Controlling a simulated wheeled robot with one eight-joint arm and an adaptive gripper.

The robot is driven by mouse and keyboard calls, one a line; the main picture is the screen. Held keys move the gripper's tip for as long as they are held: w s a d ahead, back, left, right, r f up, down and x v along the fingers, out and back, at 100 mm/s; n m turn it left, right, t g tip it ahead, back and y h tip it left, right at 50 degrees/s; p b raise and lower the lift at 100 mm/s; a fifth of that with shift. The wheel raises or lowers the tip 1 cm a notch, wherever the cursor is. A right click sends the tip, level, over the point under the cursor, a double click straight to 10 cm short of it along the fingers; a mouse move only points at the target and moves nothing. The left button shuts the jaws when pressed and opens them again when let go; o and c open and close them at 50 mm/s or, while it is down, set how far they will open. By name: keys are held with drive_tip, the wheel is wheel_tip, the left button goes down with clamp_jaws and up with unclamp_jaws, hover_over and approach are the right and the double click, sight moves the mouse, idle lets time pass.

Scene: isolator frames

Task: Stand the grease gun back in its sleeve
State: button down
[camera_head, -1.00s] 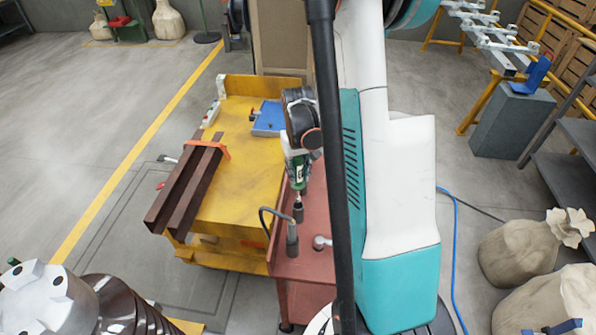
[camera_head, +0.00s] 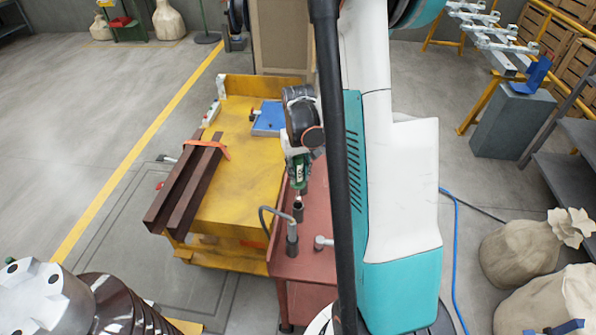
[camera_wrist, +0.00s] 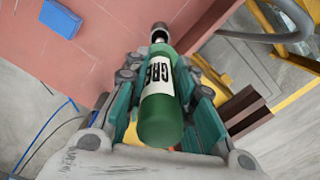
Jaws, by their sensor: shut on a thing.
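The grease gun is a green cylinder (camera_wrist: 160,108) with a white label and a metal end. In the head view its green body (camera_head: 300,174) hangs roughly upright over the red bench. My gripper (camera_head: 299,168) is shut around the body; in the wrist view the fingers lie on both sides of it. The sleeve, a short dark upright cylinder (camera_head: 298,213), stands on the bench directly below the gun. The gun's narrow lower end meets the sleeve's top in the picture. I cannot tell whether it is inside it.
A grey upright holder with a curved hose (camera_head: 292,238) stands close in front of the sleeve. A grey round-headed object (camera_head: 322,242) lies to the right. The yellow cart (camera_head: 240,180) with dark beams (camera_head: 186,188) and a blue tray (camera_head: 268,119) adjoins the red bench (camera_head: 303,268).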

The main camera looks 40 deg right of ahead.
sight(298, 197)
drive_tip(key=shift+f, duration=0.15)
drive_tip(key=shift+f+b, duration=4.7)
drive_tip(key=shift+f, duration=0.45)
drive_tip(key=c, duration=1.3)
unclamp_jaws()
drive_tip(key=shift+r, duration=0.1)
wheel_tip(298, 197, up, 12)
drive_tip(key=shift+f, duration=0.1)
